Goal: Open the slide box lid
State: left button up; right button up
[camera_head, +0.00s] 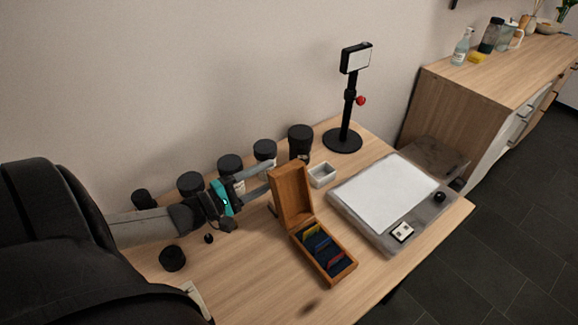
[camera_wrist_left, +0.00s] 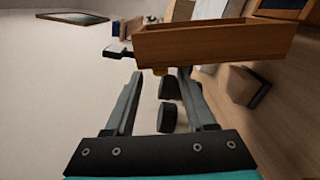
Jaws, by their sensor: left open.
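The wooden slide box (camera_head: 345,274) sits on the table with its lid (camera_head: 291,194) standing up, open, at the box's far-left end. Several coloured slides (camera_head: 318,242) show in the dark inside of the box. My left gripper (camera_head: 266,180) is open just left of the raised lid, its fingers pointing toward it. In the left wrist view, the lid's wood (camera_wrist_left: 210,42) lies across the picture just beyond the open gripper (camera_wrist_left: 160,76), with nothing held between the fingers. I cannot tell whether the fingertips touch the lid.
Several black-capped jars (camera_head: 230,165) stand along the wall behind my left arm. A small white tray (camera_head: 321,175), a light panel (camera_head: 385,192) and a black stand (camera_head: 342,139) are right of the lid. The front-left tabletop (camera_head: 250,265) is mostly clear.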

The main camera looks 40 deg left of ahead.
aim_at(289, 165)
pick_arm(q)
jog(key=shift+b+x, duration=0.65)
jog(key=shift+x, duration=2.95)
grip_shut()
